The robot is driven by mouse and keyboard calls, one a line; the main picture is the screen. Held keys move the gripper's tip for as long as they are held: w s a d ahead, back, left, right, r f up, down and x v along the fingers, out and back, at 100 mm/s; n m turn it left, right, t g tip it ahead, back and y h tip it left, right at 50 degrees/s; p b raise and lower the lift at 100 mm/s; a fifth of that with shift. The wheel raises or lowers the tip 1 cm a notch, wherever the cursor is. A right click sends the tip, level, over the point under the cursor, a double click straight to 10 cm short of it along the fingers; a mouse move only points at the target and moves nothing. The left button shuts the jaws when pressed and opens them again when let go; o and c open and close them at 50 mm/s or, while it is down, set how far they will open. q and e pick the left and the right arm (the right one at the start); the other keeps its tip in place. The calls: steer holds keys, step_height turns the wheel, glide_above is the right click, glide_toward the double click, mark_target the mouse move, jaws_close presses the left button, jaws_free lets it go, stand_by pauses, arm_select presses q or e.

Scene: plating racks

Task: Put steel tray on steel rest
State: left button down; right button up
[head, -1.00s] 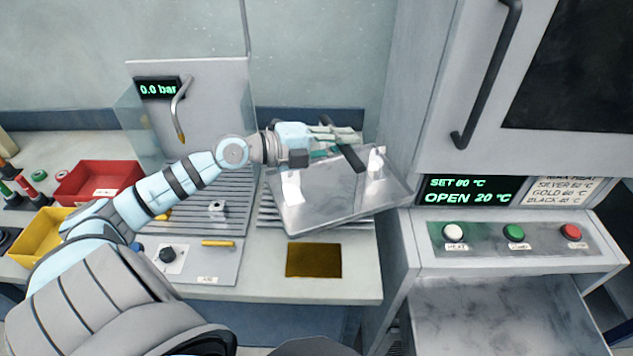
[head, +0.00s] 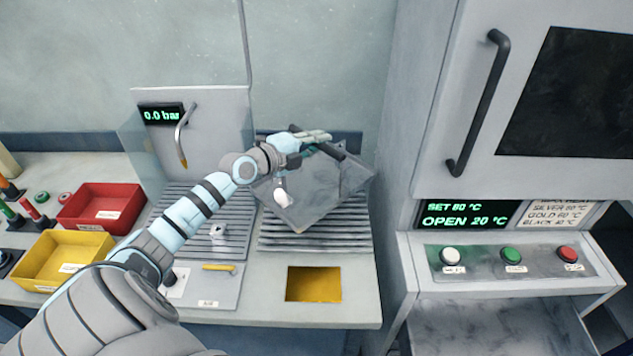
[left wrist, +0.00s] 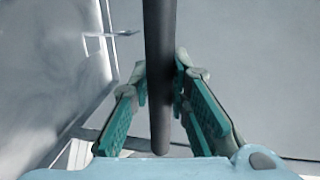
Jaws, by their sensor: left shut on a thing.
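The steel tray (head: 322,190) is a flat grey metal tray with a dark handle bar. My left gripper (head: 312,146) is shut on that handle at the tray's far side. In the left wrist view the dark bar (left wrist: 160,60) runs between the teal finger pads of the gripper (left wrist: 160,105). The tray is turned and looks tilted over the ribbed steel rest (head: 316,240), covering its rear part. I cannot tell whether they touch. A small white piece (head: 283,198) shows at the tray's left edge. My right gripper is not in view.
A second ribbed area (head: 186,240) with a metal spout (head: 182,140) stands left of the rest. Red (head: 102,208) and yellow (head: 62,260) bins are farther left. A yellow square (head: 314,284) is in front. A tall oven cabinet (head: 430,120) bounds the right.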

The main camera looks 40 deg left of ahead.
arm_select(q)
steer(key=b, duration=0.3)
glide_above(317, 184)
step_height(317, 184, down, 8)
steer(key=shift+r, duration=0.15)
step_height(317, 184, down, 4)
steer(key=b, duration=0.3)
steer(key=shift+f, duration=0.25)
steer(key=shift+r, duration=0.1)
steer(key=c, duration=1.5)
jaws_free()
steer(key=shift+r, duration=0.1)
